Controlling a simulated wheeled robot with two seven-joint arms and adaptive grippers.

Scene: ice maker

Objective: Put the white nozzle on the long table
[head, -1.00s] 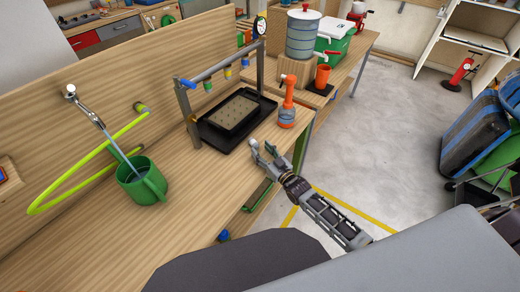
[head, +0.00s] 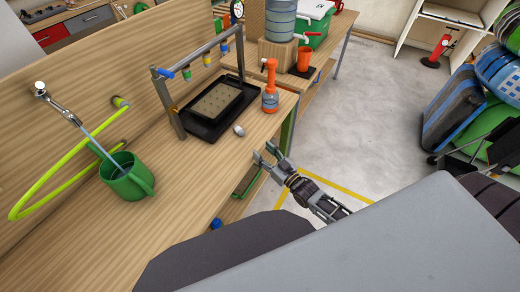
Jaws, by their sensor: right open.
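A small whitish rounded piece, which looks like the white nozzle (head: 239,130), lies on the wooden long table (head: 205,180). It is just in front of the black tray and near the table's right edge. My right gripper (head: 267,154) is open and empty, at the table's right edge, apart from the nozzle and to its lower right. My left gripper is not in view.
A black tray (head: 190,125) with a perforated plate sits under a metal rack (head: 205,48) with colored nozzles. An orange bottle (head: 270,88) stands right of the tray. A green mug (head: 122,180) and a yellow-green hose (head: 55,178) are at left. The table's front is clear.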

